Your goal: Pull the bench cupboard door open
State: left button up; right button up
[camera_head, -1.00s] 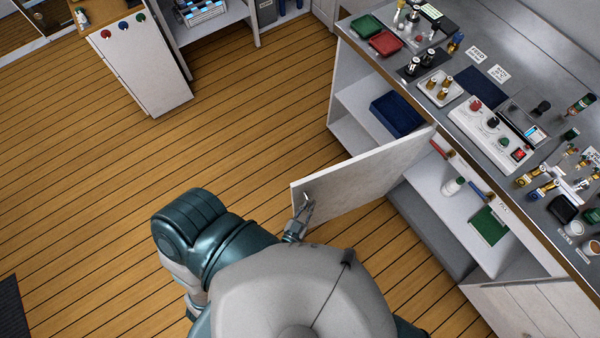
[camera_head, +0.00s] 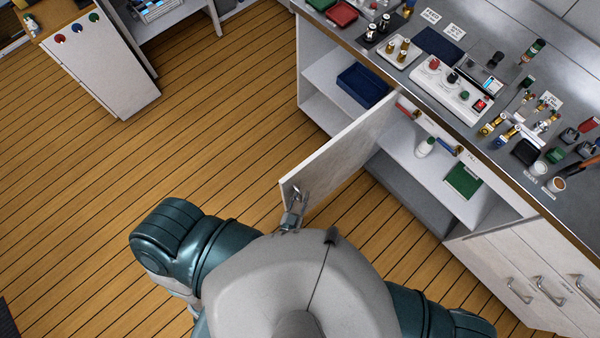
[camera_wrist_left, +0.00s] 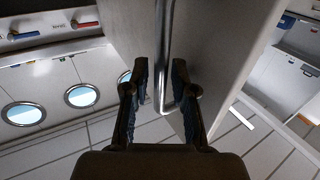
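The cupboard door (camera_head: 338,150) is a pale panel standing wide open, sticking out from the bench toward me. Its metal handle (camera_wrist_left: 163,70) runs as an upright bar in the left wrist view. My left gripper (camera_head: 293,208) is at the door's free edge, by the handle. In the left wrist view its two fingers (camera_wrist_left: 161,75) stand apart, one on each side of the bar, with small gaps showing. My body hides most of the left forearm. The right gripper is not in view.
Drawers with handles (camera_head: 520,291) are at lower right. Instruments crowd the bench top. The wooden floor (camera_head: 190,140) left of the door is clear.

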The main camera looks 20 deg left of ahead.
pick_arm(q)
jog(key=shift+f, duration=0.1)
jog(key=shift+s, duration=0.2)
jog(key=s, duration=0.7)
jog(key=shift+s+d, duration=0.15)
jog(key=shift+d, duration=0.05)
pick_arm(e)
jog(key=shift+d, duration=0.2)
